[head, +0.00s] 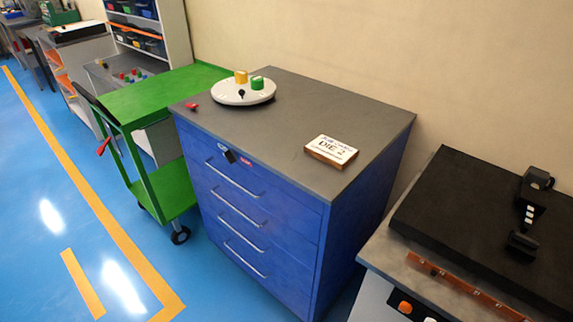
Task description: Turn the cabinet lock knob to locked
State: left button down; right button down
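A blue drawer cabinet (255,212) with a grey top stands in the middle of the head view. Its lock knob (230,156) is a small black piece on the upper part of the front face, above the top drawer handle. A small light label sits to its left and a red label to its right. The knob looks tilted, but it is too small to tell which label it points at. The drawers look closed. Neither of my grippers shows in the head view.
On the cabinet top are a white round turntable (228,93) with yellow and green pieces, a small red object (192,106) and a "DIE 2" block (331,151). A green cart (150,100) stands left; a machine bench (480,230) stands right. Blue floor in front is clear.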

aim_at(231, 156)
jog(key=u, duration=1.35)
jog(key=i+j+u, duration=0.2)
jog(key=i+u, duration=0.15)
jog(key=i, duration=0.2)
jog(key=i+j+u, duration=0.1)
jog(key=i+u, duration=0.3)
jog(key=i, duration=1.05)
jog(key=i+z, duration=0.1)
jog(key=i, duration=0.7)
jog(key=i+j, duration=0.15)
jog(key=i, duration=0.7)
jog(key=i+j+z, duration=0.1)
jog(key=i, duration=0.7)
jog(key=i+z, duration=0.15)
jog(key=z, duration=4.05)
